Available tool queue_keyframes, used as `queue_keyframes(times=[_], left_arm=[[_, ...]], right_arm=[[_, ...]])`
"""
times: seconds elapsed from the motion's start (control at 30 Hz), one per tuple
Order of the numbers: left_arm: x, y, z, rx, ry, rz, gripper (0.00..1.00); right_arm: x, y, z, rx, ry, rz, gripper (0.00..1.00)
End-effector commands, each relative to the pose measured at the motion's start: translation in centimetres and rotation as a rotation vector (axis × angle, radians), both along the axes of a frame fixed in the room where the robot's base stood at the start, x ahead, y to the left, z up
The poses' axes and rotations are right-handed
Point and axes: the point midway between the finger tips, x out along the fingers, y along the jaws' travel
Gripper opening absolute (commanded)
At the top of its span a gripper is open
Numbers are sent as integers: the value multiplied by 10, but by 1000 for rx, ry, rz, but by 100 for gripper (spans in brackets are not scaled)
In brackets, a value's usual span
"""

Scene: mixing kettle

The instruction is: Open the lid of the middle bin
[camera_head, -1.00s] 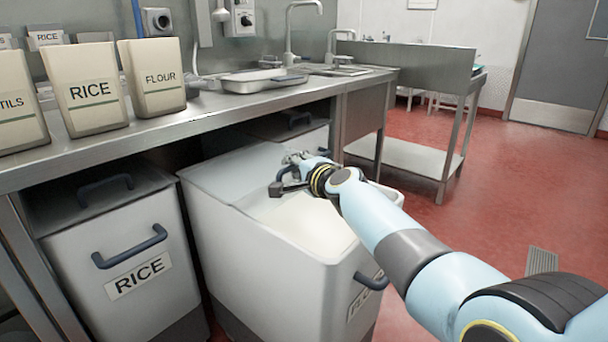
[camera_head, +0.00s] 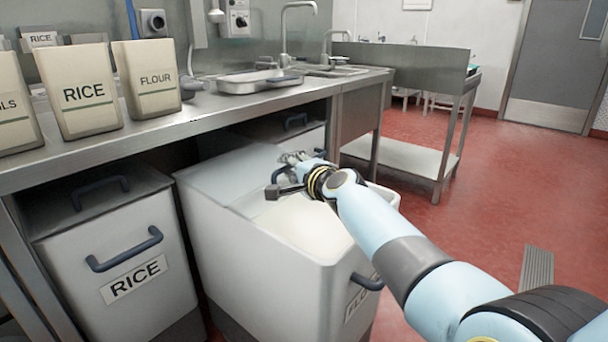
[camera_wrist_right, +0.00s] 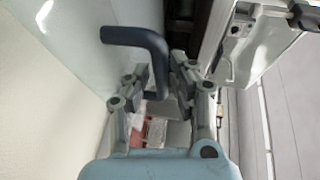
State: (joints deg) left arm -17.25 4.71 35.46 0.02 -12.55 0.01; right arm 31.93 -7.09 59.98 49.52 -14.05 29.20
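The middle bin (camera_head: 255,265) is pulled partly out from under the counter, and white flour (camera_head: 305,232) shows inside its open front part. The pale lid (camera_head: 222,172) covers the rear part; its far side is partly hidden by my gripper. My right gripper (camera_head: 294,160) is at the lid's dark handle (camera_head: 277,174), above the back of the opening. In the right wrist view the gripper's fingers (camera_wrist_right: 160,72) stand close on both sides of the curved handle (camera_wrist_right: 140,37) and appear shut on it. My left gripper is not in view.
A closed rice bin (camera_head: 120,265) stands directly left of the middle bin. The steel counter (camera_head: 215,112) overhangs the bins and holds labelled containers (camera_head: 90,92) and a tray (camera_head: 258,82). Another bin (camera_head: 300,132) stands behind. Red floor (camera_head: 470,215) is free at the right.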

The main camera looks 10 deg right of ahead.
Motion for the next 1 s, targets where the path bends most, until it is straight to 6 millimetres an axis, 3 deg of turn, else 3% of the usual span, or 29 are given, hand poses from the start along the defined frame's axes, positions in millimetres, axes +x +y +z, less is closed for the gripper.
queue_keyframes(times=[0.53,0.7,1.0], left_arm=[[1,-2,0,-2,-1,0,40],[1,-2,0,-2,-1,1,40],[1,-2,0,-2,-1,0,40]], right_arm=[[-92,-25,16,0,5,-2,23],[-103,-28,19,-1,4,-1,23],[-105,-28,19,-1,5,-1,23]])
